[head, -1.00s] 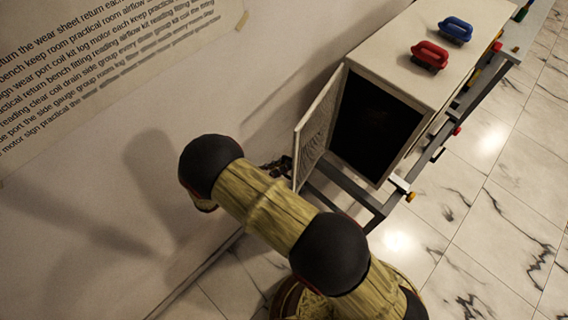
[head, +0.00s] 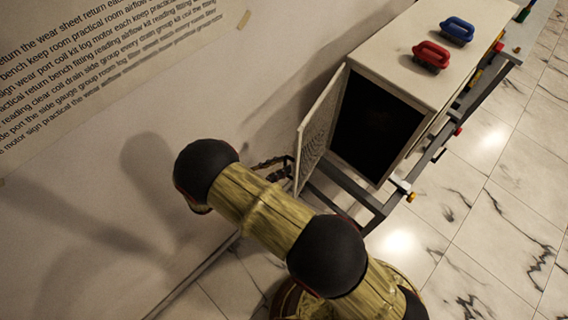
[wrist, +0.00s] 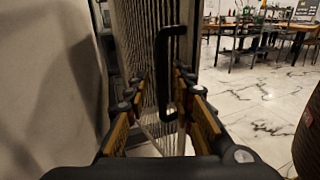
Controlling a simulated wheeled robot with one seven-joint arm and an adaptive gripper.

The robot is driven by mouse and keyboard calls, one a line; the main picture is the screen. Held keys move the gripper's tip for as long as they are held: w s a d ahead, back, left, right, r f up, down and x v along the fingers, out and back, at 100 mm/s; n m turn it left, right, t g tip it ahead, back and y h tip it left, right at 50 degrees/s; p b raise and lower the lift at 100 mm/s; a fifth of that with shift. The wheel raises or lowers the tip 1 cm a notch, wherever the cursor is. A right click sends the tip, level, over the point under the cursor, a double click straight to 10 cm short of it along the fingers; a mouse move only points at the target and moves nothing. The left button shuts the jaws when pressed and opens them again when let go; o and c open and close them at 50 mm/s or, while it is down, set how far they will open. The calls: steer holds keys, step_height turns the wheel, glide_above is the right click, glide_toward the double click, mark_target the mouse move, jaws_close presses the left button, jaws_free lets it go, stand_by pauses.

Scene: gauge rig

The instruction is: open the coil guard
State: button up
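The coil guard (head: 318,132) is a pale-framed mesh door, hinged on the near end of a white cabinet (head: 432,72). It stands swung far out toward the wall, and the dark cabinet opening shows beside it. In the wrist view the guard's mesh (wrist: 146,45) is edge-on ahead, with a black bar handle (wrist: 161,75) on it. My gripper (wrist: 155,95) is open, its fingers spread on either side of the view with the handle in the gap, nearer the right finger. I see no clear grip on it. In the head view the gripper (head: 274,165) is partly hidden left of the guard.
A grey frame (head: 350,190) carries the cabinet. The wall is close on the left. Marble floor (head: 480,210) is clear on the right.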

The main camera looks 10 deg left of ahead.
steer(key=v, duration=1)
steer(key=shift+a, duration=0.1)
steer(key=shift+c, duration=1.2)
steer(key=shift+c, duration=0.5)
